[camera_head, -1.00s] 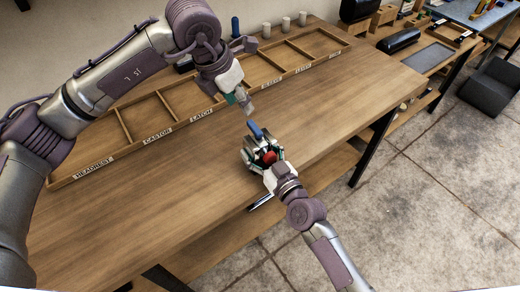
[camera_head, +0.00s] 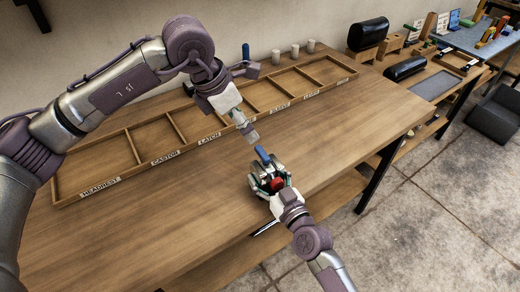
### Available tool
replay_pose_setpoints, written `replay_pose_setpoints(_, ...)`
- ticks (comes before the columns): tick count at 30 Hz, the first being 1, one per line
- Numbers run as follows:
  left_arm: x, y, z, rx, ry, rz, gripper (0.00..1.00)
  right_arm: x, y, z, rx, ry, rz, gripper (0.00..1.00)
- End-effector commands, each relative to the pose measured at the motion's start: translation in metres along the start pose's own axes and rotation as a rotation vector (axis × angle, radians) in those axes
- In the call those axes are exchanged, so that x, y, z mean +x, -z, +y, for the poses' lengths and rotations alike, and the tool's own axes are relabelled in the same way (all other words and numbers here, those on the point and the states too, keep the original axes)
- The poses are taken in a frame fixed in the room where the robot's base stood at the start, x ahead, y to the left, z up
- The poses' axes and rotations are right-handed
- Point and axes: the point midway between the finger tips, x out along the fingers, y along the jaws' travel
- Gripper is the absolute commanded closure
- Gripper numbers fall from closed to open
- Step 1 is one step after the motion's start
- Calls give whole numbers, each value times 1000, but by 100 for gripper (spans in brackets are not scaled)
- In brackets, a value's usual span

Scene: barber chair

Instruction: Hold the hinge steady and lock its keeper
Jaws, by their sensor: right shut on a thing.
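The hinge (camera_head: 257,183) is a small grey metal piece at the front edge of the wooden bench, with a blue lever-like part (camera_head: 262,155) pointing up from it and a red round part (camera_head: 277,184) beside my fingers. I cannot tell which part is the keeper. My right gripper (camera_head: 273,181) is shut on the hinge from the front and hides much of it. My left gripper (camera_head: 251,136) points down just above and left of the blue part, apart from it. Its fingers look close together, but their opening is too small to tell.
A shallow wooden tray (camera_head: 128,178) with labelled compartments, such as CASTOR and LATCH, runs along the back of the bench (camera_head: 150,235). Several pale cylinders and a blue-handled tool (camera_head: 246,52) stand behind it. The bench top is clear at left and right.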

Motion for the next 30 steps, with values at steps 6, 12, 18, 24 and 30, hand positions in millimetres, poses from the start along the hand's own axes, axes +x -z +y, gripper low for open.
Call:
replay_pose_setpoints(6,41,0,-1,-2,4,3,14,0,0,0,-1,1,-1,89)
replay_pose_setpoints(12,80,1,-1,-3,3,3,14,0,0,0,-1,1,-1,89)
replay_pose_setpoints(18,104,0,0,-3,1,2,14,0,0,0,-1,1,0,89)
replay_pose_setpoints(24,112,0,0,-3,-2,1,14,0,0,0,-1,0,0,89)
replay_pose_setpoints(30,112,0,0,-3,-1,1,14,0,0,0,-1,0,0,89)
